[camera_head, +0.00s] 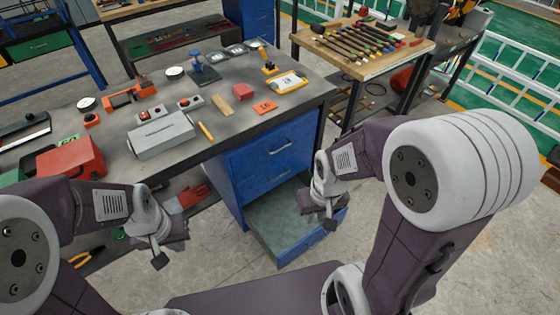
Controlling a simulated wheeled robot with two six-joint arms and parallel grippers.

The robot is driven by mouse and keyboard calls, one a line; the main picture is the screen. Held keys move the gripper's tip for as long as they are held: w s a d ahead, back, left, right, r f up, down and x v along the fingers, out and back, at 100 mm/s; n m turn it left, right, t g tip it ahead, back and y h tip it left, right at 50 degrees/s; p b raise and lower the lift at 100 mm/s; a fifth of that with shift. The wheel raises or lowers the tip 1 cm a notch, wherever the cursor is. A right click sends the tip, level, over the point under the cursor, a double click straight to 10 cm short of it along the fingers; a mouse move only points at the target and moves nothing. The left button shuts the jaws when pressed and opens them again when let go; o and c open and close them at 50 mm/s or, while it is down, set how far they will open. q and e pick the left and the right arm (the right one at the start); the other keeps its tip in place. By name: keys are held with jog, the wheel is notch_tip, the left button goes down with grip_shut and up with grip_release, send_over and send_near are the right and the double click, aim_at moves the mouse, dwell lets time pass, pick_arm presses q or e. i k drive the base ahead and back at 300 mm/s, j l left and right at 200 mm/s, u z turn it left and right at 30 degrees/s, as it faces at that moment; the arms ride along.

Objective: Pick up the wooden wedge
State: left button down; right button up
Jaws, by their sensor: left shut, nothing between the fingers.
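The wooden wedge (222,105) is a small tan piece lying on the grey workbench top, left of a red block and above a yellow-orange pencil-like item. My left gripper (159,260) is low in front of the bench, left of the blue cabinet, well apart from the wedge; it is shut and empty. My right gripper (330,224) hangs over the open lower drawer, right of and below the wedge. Its fingers are small and partly hidden, so I cannot tell whether they are open. Neither gripper touches the wedge.
The grey workbench (290,125) also holds a grey box (160,135), a red block (243,91), an orange card (264,107) and a red case (72,158). The blue drawer (285,225) stands open below. A wooden table (400,50) with tools is at the back right.

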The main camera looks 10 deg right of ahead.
aim_at(217, 100)
jog(key=i+j, duration=0.1)
jog(key=j, duration=0.3)
jog(key=i+j, duration=0.15)
jog(key=j, duration=0.25)
jog(key=i+j, duration=0.15)
jog(key=i, duration=0.25)
jog(key=i+j, duration=0.1)
jog(key=i, duration=0.25)
